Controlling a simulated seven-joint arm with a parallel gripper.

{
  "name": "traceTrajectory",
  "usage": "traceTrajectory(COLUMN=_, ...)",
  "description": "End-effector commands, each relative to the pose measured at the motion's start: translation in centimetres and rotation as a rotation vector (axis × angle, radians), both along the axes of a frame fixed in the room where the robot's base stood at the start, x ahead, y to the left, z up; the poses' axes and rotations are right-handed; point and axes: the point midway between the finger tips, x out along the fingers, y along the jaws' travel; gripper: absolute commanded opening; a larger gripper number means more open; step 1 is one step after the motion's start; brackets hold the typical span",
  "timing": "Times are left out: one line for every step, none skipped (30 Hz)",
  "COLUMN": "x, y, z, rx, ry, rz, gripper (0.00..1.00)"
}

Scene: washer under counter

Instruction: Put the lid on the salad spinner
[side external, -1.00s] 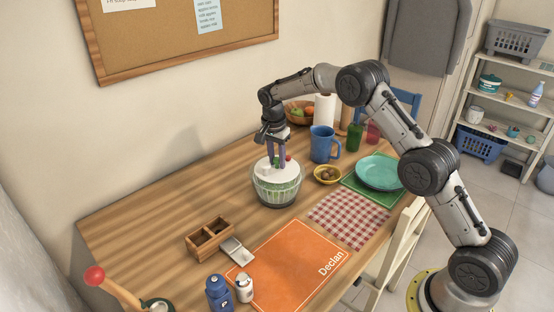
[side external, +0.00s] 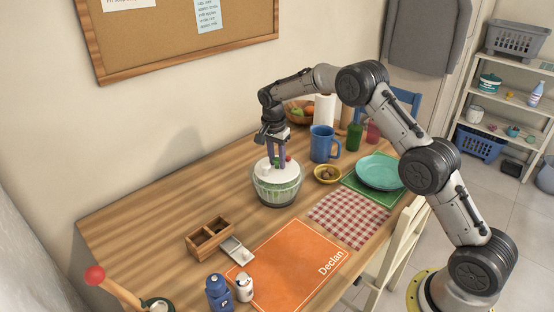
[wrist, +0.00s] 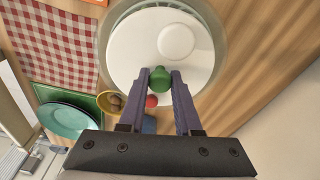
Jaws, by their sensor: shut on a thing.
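The salad spinner bowl (side external: 277,192) is clear with green inside and stands upright on the table. The white lid (side external: 266,171) is at the bowl's top; it also shows as a white disc in the wrist view (wrist: 130,50), with the bowl's clear rim (wrist: 220,45) around its right side. My gripper (side external: 277,165) points down over the lid. In the wrist view its fingers (wrist: 160,82) are shut on the lid's green knob (wrist: 160,76). A small red round thing (wrist: 152,101) shows beside the knob. I cannot tell whether the lid rests fully on the rim.
A blue mug (side external: 322,145), a yellow bowl (side external: 328,174) and a teal plate (side external: 380,173) stand right of the spinner. A checked cloth (side external: 348,218) lies in front on the right. A wooden box (side external: 209,238) is at front left. The table left of the spinner is clear.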

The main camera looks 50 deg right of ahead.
Motion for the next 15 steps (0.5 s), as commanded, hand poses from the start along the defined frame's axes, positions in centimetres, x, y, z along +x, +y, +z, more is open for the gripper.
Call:
traceTrajectory(x=0.05, y=0.00, z=0.05, rx=-0.001, ry=-0.002, rz=0.000, gripper=0.00)
traceTrajectory(x=0.05, y=0.00, z=0.04, rx=-0.001, ry=-0.002, rz=0.000, gripper=0.00)
traceTrajectory(x=0.04, y=-0.01, z=0.01, rx=-0.001, ry=-0.002, rz=0.000, gripper=0.00)
traceTrajectory(x=0.04, y=-0.01, z=-0.01, rx=-0.001, ry=-0.002, rz=0.000, gripper=0.00)
traceTrajectory(x=0.05, y=-0.01, z=0.00, rx=-0.001, ry=-0.002, rz=0.000, gripper=0.38)
traceTrajectory(x=0.04, y=-0.01, z=-0.01, rx=-0.001, ry=-0.002, rz=0.000, gripper=0.45)
traceTrajectory(x=0.04, y=-0.01, z=-0.01, rx=-0.001, ry=-0.002, rz=0.000, gripper=0.50)
traceTrajectory(x=0.04, y=0.00, z=-0.02, rx=-0.001, ry=-0.002, rz=0.000, gripper=0.56)
traceTrajectory(x=0.03, y=-0.01, z=-0.02, rx=-0.001, ry=-0.001, rz=0.000, gripper=0.63)
traceTrajectory(x=0.03, y=-0.01, z=-0.03, rx=0.000, ry=-0.001, rz=0.000, gripper=0.67)
traceTrajectory(x=0.02, y=-0.01, z=-0.03, rx=0.000, ry=-0.001, rz=0.000, gripper=0.67)
traceTrajectory(x=0.02, y=0.00, z=-0.04, rx=0.000, ry=-0.001, rz=0.000, gripper=0.67)
traceTrajectory(x=0.02, y=0.00, z=-0.05, rx=0.000, ry=-0.001, rz=0.000, gripper=0.67)
traceTrajectory(x=0.01, y=0.00, z=-0.05, rx=0.000, ry=-0.001, rz=0.000, gripper=0.67)
traceTrajectory(x=0.01, y=0.00, z=-0.05, rx=0.000, ry=0.000, rz=0.000, gripper=0.67)
